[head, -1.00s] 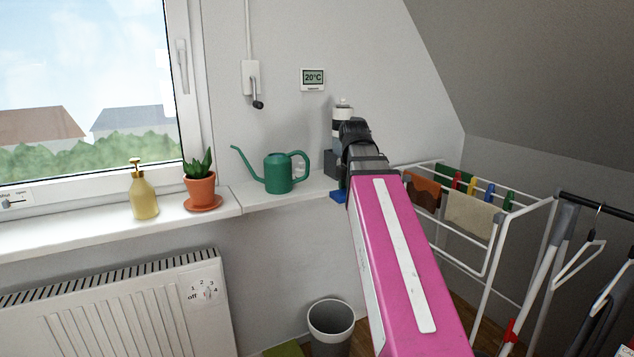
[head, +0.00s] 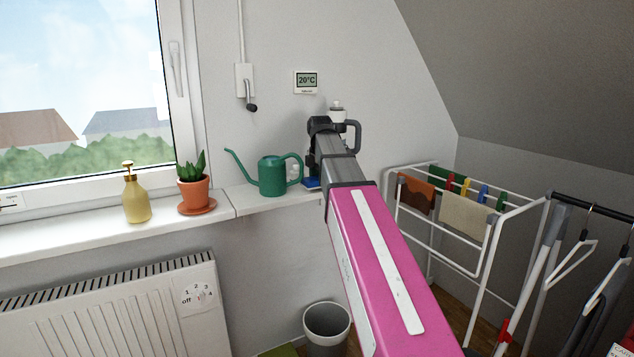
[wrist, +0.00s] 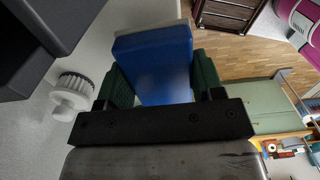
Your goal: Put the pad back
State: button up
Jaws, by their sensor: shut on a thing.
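The pad is a blue block (wrist: 153,68) with a pale lower side, filling the middle of the wrist view. My gripper (wrist: 162,80) is shut on it, with a green finger on either side. In the head view, a strip of the blue pad (head: 312,183) shows below my dark gripper (head: 318,145), at the right end of the white sill. My arm hides part of that spot. I cannot tell whether the pad touches the sill.
A green watering can (head: 272,176) stands just left of the pad. A potted plant (head: 194,188) and a yellow soap bottle (head: 135,199) are farther left. A white-capped container (head: 337,111) stands behind my gripper. A drying rack (head: 440,215) is at the right, a bin (head: 327,322) below.

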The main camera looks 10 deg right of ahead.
aim_at(317, 176)
jog(key=shift+w+a, duration=0.15)
jog(key=shift+w, duration=0.45)
jog(key=shift+w+a, duration=0.15)
jog(key=shift+w, duration=0.45)
jog(key=shift+s+f, duration=0.25)
jog(key=shift+f, duration=0.5)
jog(key=o, duration=0.9)
jog(key=shift+f, duration=0.1)
notch_tip(317, 176, up, 12)
